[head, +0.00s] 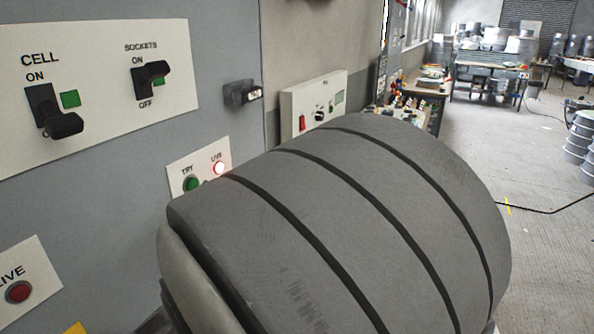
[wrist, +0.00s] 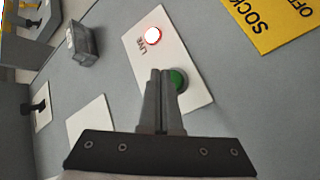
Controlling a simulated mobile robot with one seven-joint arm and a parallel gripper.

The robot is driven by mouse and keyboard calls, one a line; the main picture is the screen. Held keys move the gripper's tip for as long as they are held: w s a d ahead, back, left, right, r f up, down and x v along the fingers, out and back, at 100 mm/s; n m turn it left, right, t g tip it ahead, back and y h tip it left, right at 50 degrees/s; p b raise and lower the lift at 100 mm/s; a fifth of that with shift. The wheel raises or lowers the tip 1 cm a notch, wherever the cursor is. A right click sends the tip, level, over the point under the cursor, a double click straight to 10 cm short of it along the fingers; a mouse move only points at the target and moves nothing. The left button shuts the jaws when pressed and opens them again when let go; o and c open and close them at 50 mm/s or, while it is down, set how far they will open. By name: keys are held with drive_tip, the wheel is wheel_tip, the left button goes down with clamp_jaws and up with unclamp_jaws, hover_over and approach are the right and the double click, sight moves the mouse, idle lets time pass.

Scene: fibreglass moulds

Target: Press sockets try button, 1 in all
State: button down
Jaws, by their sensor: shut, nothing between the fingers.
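The green TRY button (head: 193,184) sits on a small white plate (head: 181,171) on the grey wall panel. A LIVE lamp (head: 218,168) beside it glows bright with a red rim. In the wrist view the button (wrist: 178,80) shows just right of my gripper's fingertips (wrist: 160,73), partly behind them. The fingers are shut together and empty, pointing at the plate between the button and the lit lamp (wrist: 152,34). I cannot tell whether they touch the plate. In the head view my grey arm hides my gripper.
The SOCKETS switch (head: 152,74) and the CELL switch (head: 52,113) stand out from the panel above. A small grey socket box (head: 241,93) juts out near the plate. A second red LIVE lamp (head: 18,291) is at lower left. A yellow sign (wrist: 268,20) is at top right.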

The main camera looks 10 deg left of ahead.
idle(0.7)
drive_tip(key=shift+w+a, duration=0.1)
drive_tip(key=shift+a, duration=0.3)
drive_tip(key=shift+w+a, duration=0.1)
drive_tip(key=shift+a, duration=0.3)
idle(0.5)
idle(0.3)
drive_tip(key=shift+s+d, duration=0.2)
drive_tip(key=shift+d, duration=0.6)
drive_tip(key=d, duration=0.1)
drive_tip(key=s+d+b, duration=0.1)
drive_tip(key=d, duration=0.2)
drive_tip(key=shift+s+d, duration=0.25)
drive_tip(key=shift+d, duration=0.15)
